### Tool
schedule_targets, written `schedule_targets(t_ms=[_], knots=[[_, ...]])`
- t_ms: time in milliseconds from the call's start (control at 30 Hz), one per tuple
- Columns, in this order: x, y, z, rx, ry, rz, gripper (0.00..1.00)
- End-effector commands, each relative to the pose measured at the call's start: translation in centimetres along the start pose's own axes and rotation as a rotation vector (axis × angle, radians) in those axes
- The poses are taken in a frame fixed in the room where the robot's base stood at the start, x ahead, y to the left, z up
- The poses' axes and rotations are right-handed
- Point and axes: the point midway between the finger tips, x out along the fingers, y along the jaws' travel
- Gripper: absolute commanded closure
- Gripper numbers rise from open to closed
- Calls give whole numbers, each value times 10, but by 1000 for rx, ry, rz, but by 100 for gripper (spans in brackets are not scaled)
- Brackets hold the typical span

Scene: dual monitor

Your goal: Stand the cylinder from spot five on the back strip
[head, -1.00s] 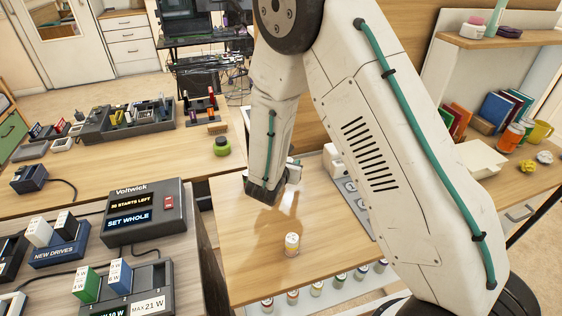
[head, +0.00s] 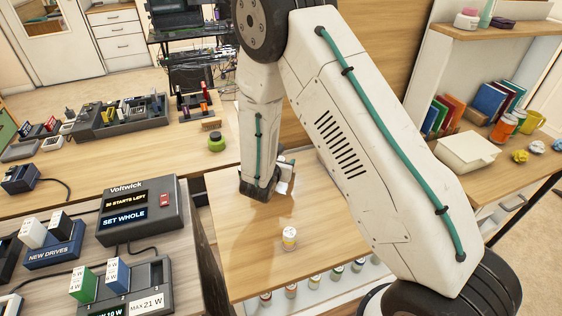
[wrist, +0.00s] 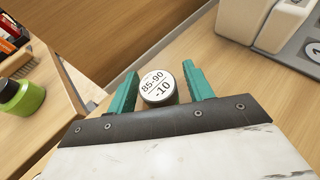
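In the wrist view a small cylinder (wrist: 158,87) with a white top printed "85-90 -10" sits between the teal fingers of my gripper (wrist: 160,80). It is close to the left finger, with a small gap showing at the right one; whether they grip it is unclear. In the head view my arm hides the fingers and this cylinder. Another cylinder (head: 289,238), white with a yellowish band, stands upright on the table in front of my gripper. Several small cylinders (head: 290,291) stand in a row along a pale strip at the table's near edge. I cannot make out spot five or the back strip.
A grey panel (wrist: 300,48) with round numbered marks and a white device (wrist: 262,20) lie to the right in the wrist view. The Voltwick box (head: 140,210) is at the left. The tabletop (head: 245,255) around the yellow-banded cylinder is clear.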

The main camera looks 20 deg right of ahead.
Motion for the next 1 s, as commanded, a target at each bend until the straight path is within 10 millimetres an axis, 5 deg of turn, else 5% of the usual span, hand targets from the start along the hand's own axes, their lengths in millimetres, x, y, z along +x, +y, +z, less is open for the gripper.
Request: schedule_targets(t_ms=[367,800,1000], knots=[[-6,2,2,-2,1,3,49],[-93,3,2,-1,0,7,49],[-118,2,2,-1,0,4,49]])
